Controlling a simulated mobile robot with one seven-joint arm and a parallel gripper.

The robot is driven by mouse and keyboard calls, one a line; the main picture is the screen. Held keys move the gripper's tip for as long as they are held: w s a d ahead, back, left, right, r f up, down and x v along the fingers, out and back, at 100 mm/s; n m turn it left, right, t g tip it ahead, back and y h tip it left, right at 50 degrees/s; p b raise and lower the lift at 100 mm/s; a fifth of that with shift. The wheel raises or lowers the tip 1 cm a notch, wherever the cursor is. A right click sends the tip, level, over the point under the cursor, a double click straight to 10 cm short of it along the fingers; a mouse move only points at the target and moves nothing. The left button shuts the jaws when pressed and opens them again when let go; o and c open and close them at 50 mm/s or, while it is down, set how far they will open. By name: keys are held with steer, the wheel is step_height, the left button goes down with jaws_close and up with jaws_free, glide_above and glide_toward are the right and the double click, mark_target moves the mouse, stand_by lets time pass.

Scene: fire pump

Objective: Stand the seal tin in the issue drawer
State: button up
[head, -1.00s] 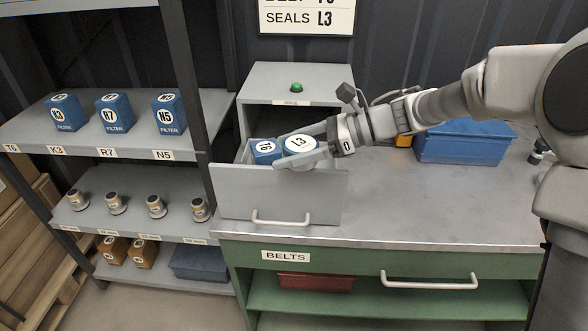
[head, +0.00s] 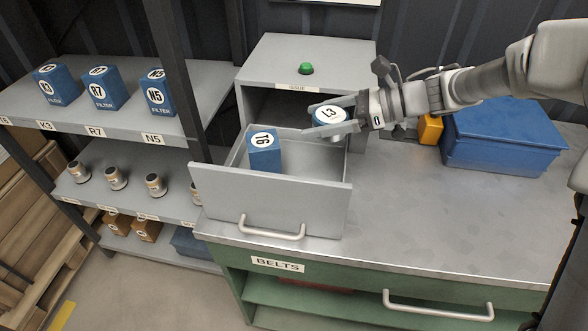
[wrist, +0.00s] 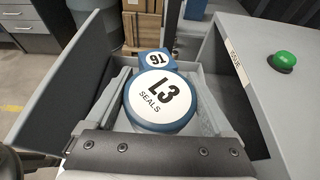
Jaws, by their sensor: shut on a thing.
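The seal tin (head: 331,114) is round and blue with a white lid marked L3. It also shows in the wrist view (wrist: 161,100), its lid reading "L3 SEALS". My gripper (head: 333,128) is shut on the tin and holds it upright over the right rear part of the open issue drawer (head: 270,203). In the wrist view the drawer's front (wrist: 62,75) is at the left. A blue T6 box (head: 264,152) stands in the drawer's left rear part.
The grey cabinet (head: 305,60) with a green button (head: 306,68) rises behind the drawer. A blue bin (head: 505,130) stands on the worktop at the right. Shelves at the left hold filter boxes (head: 105,88). The drawer's front right is clear.

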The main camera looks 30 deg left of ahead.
steer(key=b, duration=0.1)
glide_above(315, 170)
steer(key=s+d, duration=0.1)
steer(key=s, duration=0.2)
step_height(315, 170, down, 10)
steer(key=shift+r, duration=0.25)
steer(key=shift+f+b, duration=0.3)
steer(key=shift+f, duration=2.05)
steer(key=shift+f+b, duration=0.2)
steer(key=shift+b, duration=0.1)
steer(key=o, duration=1.2)
steer(key=shift+o, duration=0.2)
steer(key=shift+r, duration=0.1)
steer(key=shift+r+p, duration=0.15)
steer(key=shift+p, duration=0.2)
steer(key=v, duration=1.2)
